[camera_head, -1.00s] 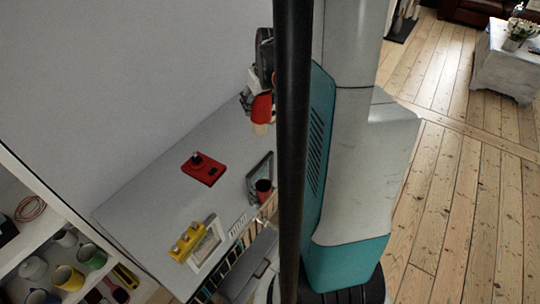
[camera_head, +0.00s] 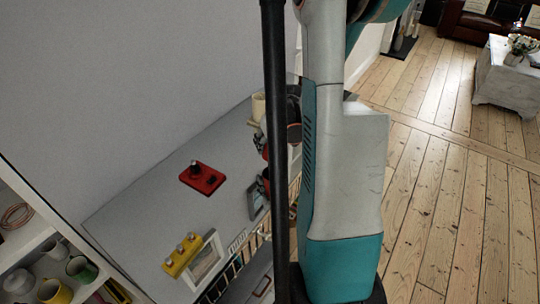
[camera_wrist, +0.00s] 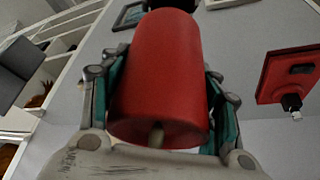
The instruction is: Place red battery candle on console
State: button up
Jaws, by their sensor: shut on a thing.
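The red battery candle (camera_wrist: 160,75) fills the middle of the wrist view, a red cylinder with a pale wick tip at its near end. My gripper (camera_wrist: 165,95) is shut on it, with one teal-lined finger on each side. The console (camera_head: 150,220) is the long grey-topped unit along the wall in the head view. My gripper is over or beside its right part there, mostly hidden by a black pole. Whether the candle touches the console top cannot be told.
On the console are a red block with a dark knob (camera_head: 202,178), a yellow block with several pegs (camera_head: 182,255) and a picture frame (camera_head: 207,262). A second frame (camera_head: 257,200) stands near the pole. A shelf with mugs (camera_head: 82,268) is at lower left. The console's middle is clear.

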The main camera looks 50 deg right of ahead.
aim_at(270, 150)
jog(key=shift+f+b, duration=0.85)
jog(key=shift+f, duration=1.4)
jog(key=shift+f, duration=0.1)
jog(key=o, duration=1.2)
jog(key=shift+c, duration=0.2)
jog(key=shift+s+r, duration=0.1)
jog(key=shift+r, duration=0.4)
jog(key=p+v, duration=0.4)
jog(key=v, duration=0.7)
jog(key=shift+s+r+p, duration=0.1)
jog(key=shift+p, duration=0.2)
